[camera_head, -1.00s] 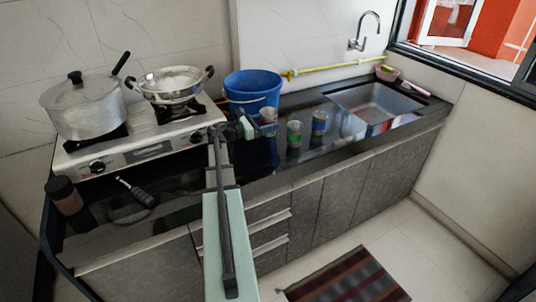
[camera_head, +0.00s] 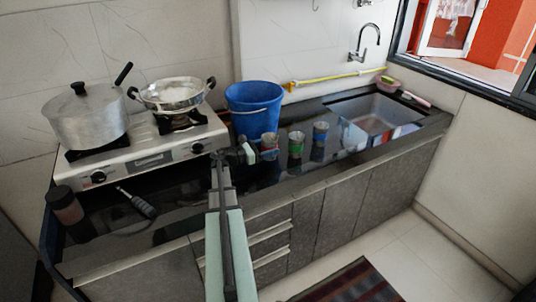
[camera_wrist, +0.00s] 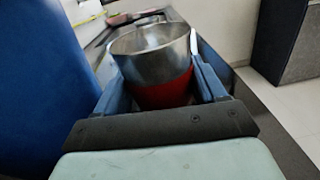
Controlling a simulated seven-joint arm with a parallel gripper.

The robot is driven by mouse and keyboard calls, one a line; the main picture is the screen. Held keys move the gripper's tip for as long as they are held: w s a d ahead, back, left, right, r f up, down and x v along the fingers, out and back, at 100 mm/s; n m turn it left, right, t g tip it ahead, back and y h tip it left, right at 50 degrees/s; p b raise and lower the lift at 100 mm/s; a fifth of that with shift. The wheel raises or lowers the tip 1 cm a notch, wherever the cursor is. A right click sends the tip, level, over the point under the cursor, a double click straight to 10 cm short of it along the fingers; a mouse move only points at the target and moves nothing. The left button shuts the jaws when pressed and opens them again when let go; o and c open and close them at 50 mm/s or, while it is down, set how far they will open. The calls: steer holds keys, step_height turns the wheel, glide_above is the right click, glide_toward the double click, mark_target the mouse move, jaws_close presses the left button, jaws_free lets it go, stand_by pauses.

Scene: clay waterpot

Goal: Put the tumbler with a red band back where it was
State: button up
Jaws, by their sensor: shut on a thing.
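The tumbler with a red band (camera_wrist: 160,55) has a silvery metal upper part and a red lower part. In the wrist view it stands upright between the blue fingers of my gripper (camera_wrist: 165,88), which is shut on it. In the head view the tumbler (camera_head: 269,147) is at the end of my gripper (camera_head: 260,150), in front of the blue bucket and left of a green-banded tumbler (camera_head: 296,144). A blue-banded tumbler (camera_head: 320,134) stands farther right. The held tumbler is low, near the counter; I cannot tell whether its base touches.
The blue bucket (camera_head: 253,107) stands close behind, filling the left of the wrist view (camera_wrist: 40,80). The stove (camera_head: 150,145) with a pot (camera_head: 85,120) and a pan (camera_head: 173,97) is left. The sink (camera_head: 375,115) is right. The dark counter's front edge is near.

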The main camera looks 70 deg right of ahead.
steer(key=shift+f, duration=1.5)
steer(key=shift+f, duration=0.1)
steer(key=o, duration=1.1)
steer(key=shift+c, duration=0.2)
steer(key=v, duration=1.4)
steer(key=shift+d+f, duration=0.1)
steer(key=shift+f, duration=0.1)
steer(key=shift+o, duration=0.4)
steer(key=shift+d, duration=0.1)
